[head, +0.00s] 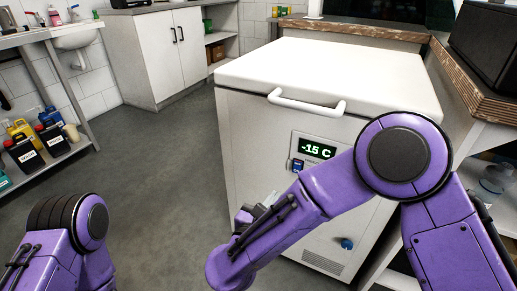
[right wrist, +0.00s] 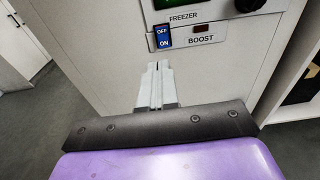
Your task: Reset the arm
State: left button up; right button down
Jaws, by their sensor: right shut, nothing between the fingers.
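My right gripper (head: 264,205) is in front of the white chest freezer (head: 240,150), below its display reading -15 C (head: 316,149). In the right wrist view the right gripper (right wrist: 156,68) has its two grey fingers together, with nothing between them. Its tips point at the freezer front, just below the blue OFF/ON switch (right wrist: 163,36). I cannot tell whether they touch the panel. The switch also shows in the head view (head: 297,165). My left arm shows at the lower left of the head view, but its gripper is out of view.
The freezer lid (head: 330,70) is closed, with a white handle (head: 305,103) at its front. A blue knob (head: 346,243) sits low on the freezer. A shelf with bottles (head: 28,155) and a sink (head: 78,37) are at left. The grey floor (head: 150,180) between is clear.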

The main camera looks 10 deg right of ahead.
jog(key=s+d+f+n+g+y, duration=0.1)
jog(key=s+d+f+n+y, duration=0.15)
jog(key=f+n, duration=0.55)
jog(key=s+d+f+n+g+y, duration=0.1)
jog(key=f+n+y, duration=0.3)
jog(key=n, duration=0.7)
jog(key=s+d+f+n+g+y, duration=0.1)
jog(key=d+f+n+y, duration=0.1)
jog(key=f+n, duration=0.65)
jog(key=s+d+f+n+g+h, duration=0.1)
jog(key=s+d+f+n+g, duration=0.35)
jog(key=s+d, duration=0.5)
jog(key=s+d+f+n+g+h, duration=0.2)
jog(key=s+d+f+n+g, duration=0.35)
jog(key=s, duration=0.75)
notch_tip(320, 180, up, 25)
jog(key=d+m+t+p, duration=0.1)
jog(key=t+p, duration=0.1)
jog(key=p, duration=2.3)
jog(key=shift+m, duration=0.35)
jog(key=shift+f, duration=0.1)
